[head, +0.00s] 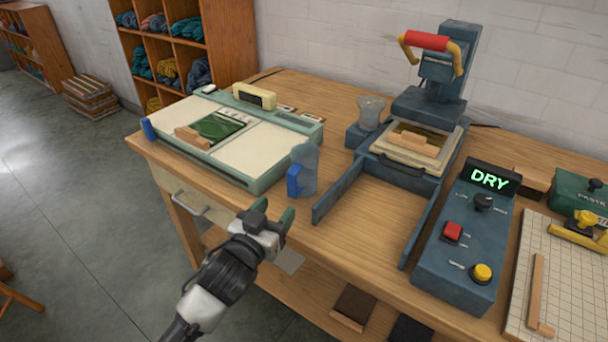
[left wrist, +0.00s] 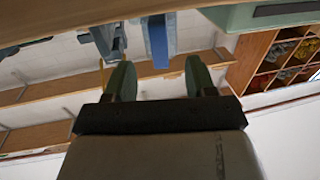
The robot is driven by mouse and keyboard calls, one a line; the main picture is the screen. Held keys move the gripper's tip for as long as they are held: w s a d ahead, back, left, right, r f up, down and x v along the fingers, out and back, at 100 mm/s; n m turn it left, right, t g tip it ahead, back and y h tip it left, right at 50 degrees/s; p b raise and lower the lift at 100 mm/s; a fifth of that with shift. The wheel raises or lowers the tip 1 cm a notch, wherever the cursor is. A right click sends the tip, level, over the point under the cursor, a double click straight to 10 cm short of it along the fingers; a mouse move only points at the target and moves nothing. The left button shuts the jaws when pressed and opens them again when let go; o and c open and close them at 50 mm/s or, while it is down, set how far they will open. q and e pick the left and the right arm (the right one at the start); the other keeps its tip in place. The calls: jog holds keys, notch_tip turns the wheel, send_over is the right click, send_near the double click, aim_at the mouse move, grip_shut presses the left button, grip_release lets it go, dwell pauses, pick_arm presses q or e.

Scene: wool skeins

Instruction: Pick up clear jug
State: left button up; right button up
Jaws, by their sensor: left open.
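The clear jug (head: 310,165) stands upright on the workbench near its front edge, with a blue handle on its left side facing my gripper. My left gripper (head: 273,212) is open and empty, just in front of the bench edge and short of the jug. In the left wrist view, the two green fingers (left wrist: 160,80) are spread apart, and the blue handle of the jug (left wrist: 157,42) shows beyond the gap between them. My right gripper is not in view.
The workbench (head: 345,225) holds a pale green flat machine (head: 265,180) left of the jug and a blue press (head: 430,105) behind it, to the right. A control box (head: 465,250) reading DRY stands right. A small clear cup (head: 371,108) sits beside the press.

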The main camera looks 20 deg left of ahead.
aim_at(291, 191)
pick_arm(q)
jog(key=w, duration=0.2)
jog(key=w+d, duration=0.1)
jog(key=w, duration=0.4)
jog(key=shift+w+d+f, duration=0.1)
jog(key=shift+w+d, duration=0.2)
jog(key=shift+w, duration=0.1)
jog(key=shift+s, duration=0.1)
grip_shut()
